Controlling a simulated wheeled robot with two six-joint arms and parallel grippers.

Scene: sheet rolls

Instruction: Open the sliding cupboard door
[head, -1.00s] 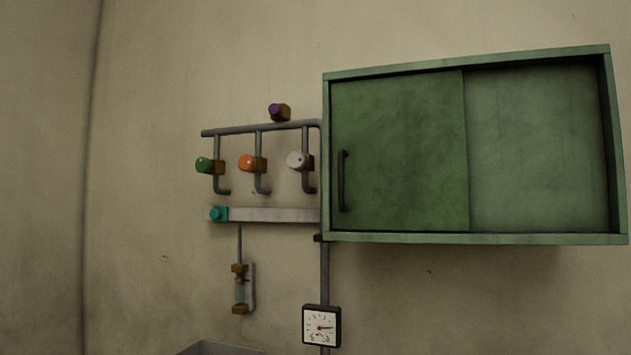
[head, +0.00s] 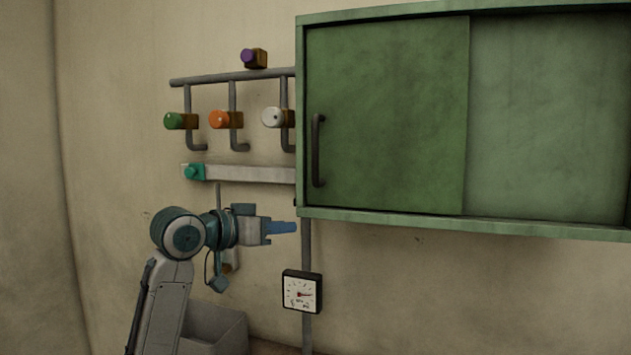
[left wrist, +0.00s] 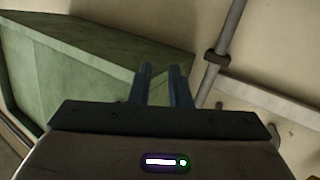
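The green wall cupboard (head: 540,225) hangs on the right in the head view. Its sliding door (head: 400,120) covers the left part, and a paler green panel (head: 545,120) shows to the right of it. A dark vertical handle (head: 317,150) is on the door's left side. My left gripper (head: 296,227) is below and left of the cupboard's lower left corner, apart from the handle. In the left wrist view its two blue fingers (left wrist: 160,72) stand apart with nothing between them, and the cupboard's green side (left wrist: 95,55) shows behind. My right gripper is not in view.
Left of the cupboard are wall pipes (head: 232,76) with green (head: 175,121), orange (head: 220,119), white (head: 272,117) and purple (head: 250,57) knobs. A square gauge (head: 301,292) sits below the cupboard's left corner. A grey bin (head: 222,325) stands low down.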

